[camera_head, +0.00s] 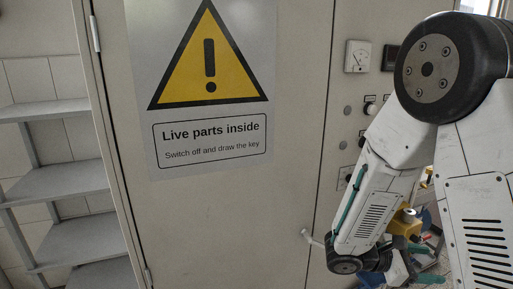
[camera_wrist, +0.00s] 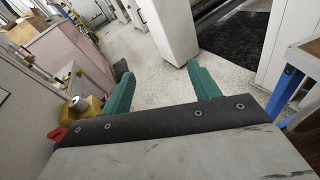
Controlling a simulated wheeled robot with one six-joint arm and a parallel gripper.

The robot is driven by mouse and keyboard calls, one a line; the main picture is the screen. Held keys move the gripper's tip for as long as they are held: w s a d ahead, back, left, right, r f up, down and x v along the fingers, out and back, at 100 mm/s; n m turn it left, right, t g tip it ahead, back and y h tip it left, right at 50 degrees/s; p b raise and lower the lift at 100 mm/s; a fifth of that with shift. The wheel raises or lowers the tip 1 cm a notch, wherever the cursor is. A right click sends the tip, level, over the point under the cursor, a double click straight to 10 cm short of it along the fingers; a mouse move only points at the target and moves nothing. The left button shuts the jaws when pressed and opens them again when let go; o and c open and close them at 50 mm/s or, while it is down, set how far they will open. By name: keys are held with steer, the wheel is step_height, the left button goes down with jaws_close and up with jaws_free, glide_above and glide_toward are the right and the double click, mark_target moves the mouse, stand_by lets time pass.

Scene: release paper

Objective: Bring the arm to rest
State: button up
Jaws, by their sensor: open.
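My arm fills the right side of the head view, folded at a large black joint and reaching down towards the lower edge. In the wrist view my gripper (camera_wrist: 160,69) has its two green fingers well apart. Nothing is between them, and speckled floor shows past the tips. In the head view only a bit of green at the end of the arm shows low on the right; the rest of my gripper is hidden or cut off.
A closed grey cabinet door (camera_head: 225,215) with a yellow warning sign (camera_head: 208,125) stands close in front. A pale handle (camera_head: 310,238) sticks out beside my wrist. Grey shelves (camera_head: 70,185) are at left. In the wrist view, a yellow object (camera_wrist: 82,106) and a blue-legged table (camera_wrist: 284,90) flank the gripper.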

steer(key=s+a+r+m+t+y, duration=0.3)
steer(key=s+a+r+m+y, duration=1.1)
steer(key=s+r+y, duration=0.1)
steer(key=s+y, duration=0.1)
steer(key=s, duration=0.1)
steer(key=shift+s+m, duration=0.4)
steer(key=shift+f, duration=0.1)
steer(key=shift+c, duration=0.3)
stand_by(0.6)
